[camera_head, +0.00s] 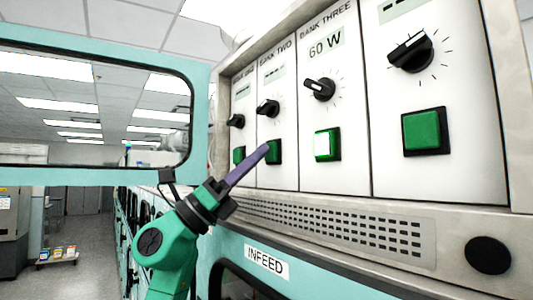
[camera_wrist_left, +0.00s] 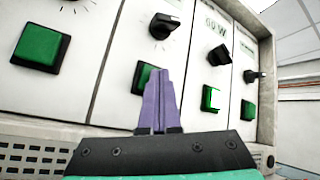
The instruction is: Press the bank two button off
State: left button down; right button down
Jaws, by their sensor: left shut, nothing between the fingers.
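The bank two button (camera_head: 274,152) is a dark green, unlit square in a black frame, under a black knob (camera_head: 268,108) and a display showing dashes (camera_head: 275,76). My left gripper (camera_head: 264,149) is shut and empty, its purple fingertips overlapping the button's left edge in the head view. I cannot tell whether they touch it. In the left wrist view the closed fingers (camera_wrist_left: 160,80) cover part of the bank two button (camera_wrist_left: 142,77). My right gripper is not in view.
The bank three button (camera_head: 327,144) is brightly lit, below a 60 W display (camera_head: 326,44). Dark green buttons sit on bank one (camera_head: 239,155) and the rightmost panel (camera_head: 424,130). A vent grille (camera_head: 340,230) runs below. A teal-framed open door (camera_head: 100,180) stands left.

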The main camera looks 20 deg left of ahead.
pick_arm(q)
jog(key=s+a, duration=0.1)
jog(key=s+a+b, duration=0.1)
jog(key=s, duration=0.1)
jog(key=s+a, duration=0.1)
jog(key=s, duration=0.1)
jog(key=shift+b, duration=0.35)
jog(key=shift+d, duration=0.1)
